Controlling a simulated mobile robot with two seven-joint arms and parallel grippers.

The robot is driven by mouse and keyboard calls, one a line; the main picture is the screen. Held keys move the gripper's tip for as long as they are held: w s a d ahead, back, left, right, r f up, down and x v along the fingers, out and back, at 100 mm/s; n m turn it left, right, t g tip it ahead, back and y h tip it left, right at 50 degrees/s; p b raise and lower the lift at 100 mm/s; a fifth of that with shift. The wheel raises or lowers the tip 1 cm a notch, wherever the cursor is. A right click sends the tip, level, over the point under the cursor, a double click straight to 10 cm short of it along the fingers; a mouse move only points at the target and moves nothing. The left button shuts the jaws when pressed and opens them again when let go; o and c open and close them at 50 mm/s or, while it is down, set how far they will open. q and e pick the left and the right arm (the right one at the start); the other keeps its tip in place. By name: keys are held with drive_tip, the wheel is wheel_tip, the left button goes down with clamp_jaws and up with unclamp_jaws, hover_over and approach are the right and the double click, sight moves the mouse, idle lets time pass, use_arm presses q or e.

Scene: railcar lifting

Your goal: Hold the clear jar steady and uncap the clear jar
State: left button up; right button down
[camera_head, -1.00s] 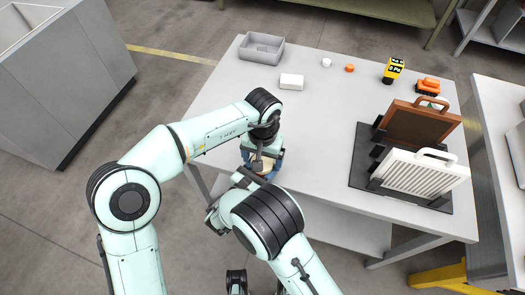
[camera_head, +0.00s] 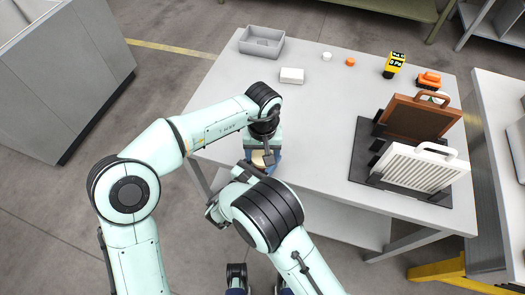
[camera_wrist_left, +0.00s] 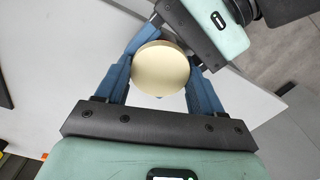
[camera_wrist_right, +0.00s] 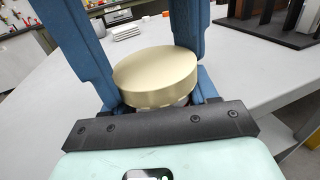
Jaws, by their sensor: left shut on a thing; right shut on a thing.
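The clear jar (camera_wrist_right: 181,104) is mostly hidden; only a sliver of glass shows beneath its gold cap in the right wrist view. The round, flat cap (camera_wrist_left: 160,69) shows face-on in the left wrist view and partly in the head view (camera_head: 258,159). My left gripper (camera_head: 261,158) comes down from above, its blue fingers on opposite sides of the cap and shut on it. My right gripper (camera_wrist_right: 165,105) comes from the front side, lower down, shut on the jar body under the cap. I cannot tell whether the cap is apart from the jar's rim.
The jar is at the table's (camera_head: 315,165) front left edge. The table's middle is clear.

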use_arm(q)
drive_tip(key=o, duration=1.2)
drive_tip(key=shift+c, duration=0.2)
drive_tip(key=shift+r, duration=0.15)
wheel_tip(320, 180, up, 4)
drive_tip(key=shift+f, duration=0.1)
drive_tip(key=shift+r, duration=0.2)
drive_tip(key=shift+c, duration=0.4)
drive_tip(key=shift+d+r+m, duration=0.1)
drive_tip(key=shift+r+m, duration=0.65)
drive_tip(key=shift+m, duration=0.05)
drive_tip(key=shift+r+m, duration=0.8)
drive_tip(key=shift+r, duration=0.05)
drive_tip(key=shift+f, duration=3.85)
